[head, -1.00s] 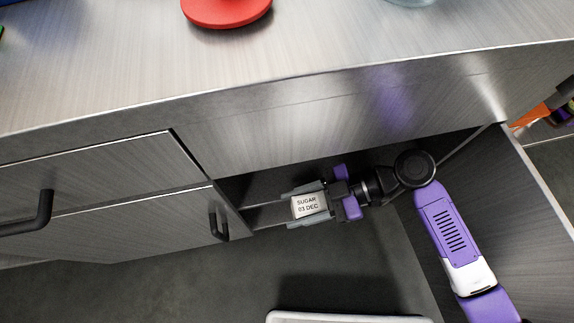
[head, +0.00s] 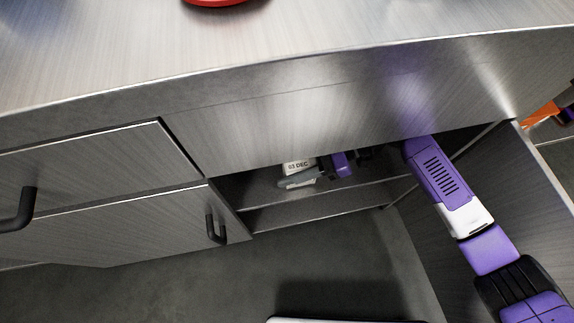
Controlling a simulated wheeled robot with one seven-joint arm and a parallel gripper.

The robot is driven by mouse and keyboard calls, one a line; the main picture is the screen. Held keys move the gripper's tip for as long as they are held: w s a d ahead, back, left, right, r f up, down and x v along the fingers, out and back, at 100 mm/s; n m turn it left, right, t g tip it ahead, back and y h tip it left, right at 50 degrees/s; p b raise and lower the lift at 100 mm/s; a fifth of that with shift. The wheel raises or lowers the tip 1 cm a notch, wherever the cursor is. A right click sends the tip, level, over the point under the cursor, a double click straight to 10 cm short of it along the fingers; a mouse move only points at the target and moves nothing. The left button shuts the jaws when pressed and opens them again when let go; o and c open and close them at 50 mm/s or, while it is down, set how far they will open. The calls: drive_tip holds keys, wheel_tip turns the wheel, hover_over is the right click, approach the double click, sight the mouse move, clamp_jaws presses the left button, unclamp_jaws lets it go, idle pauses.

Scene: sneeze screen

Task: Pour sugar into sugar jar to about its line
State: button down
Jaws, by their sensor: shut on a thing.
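My gripper (head: 312,174) reaches into the open cabinet under the counter, its grey fingers and purple body partly hidden by the counter's front panel. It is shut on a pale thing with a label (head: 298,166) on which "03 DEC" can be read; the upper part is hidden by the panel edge. Whether the labelled thing rests on a shelf or hangs free cannot be told. No sugar jar with a line can be made out.
The steel counter (head: 330,60) overhangs the cabinet, with a red round thing (head: 215,2) at its top edge. A shelf (head: 330,205) lies below my gripper. A cabinet door (head: 490,215) stands open at right. Closed fronts with dark handles (head: 216,229) are at left.

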drive_tip(key=shift+w+f, duration=0.2)
drive_tip(key=shift+f, duration=0.3)
drive_tip(key=shift+f+b, duration=0.2)
drive_tip(key=shift+b, duration=0.15)
drive_tip(key=c, duration=0.7)
unclamp_jaws()
drive_tip(key=shift+r+p, duration=0.1)
drive_tip(key=shift+p, duration=0.2)
drive_tip(key=v, duration=0.2)
drive_tip(key=p+v, duration=0.1)
drive_tip(key=v, duration=0.4)
drive_tip(key=shift+w+d+p, duration=0.3)
drive_tip(key=shift+p, duration=0.1)
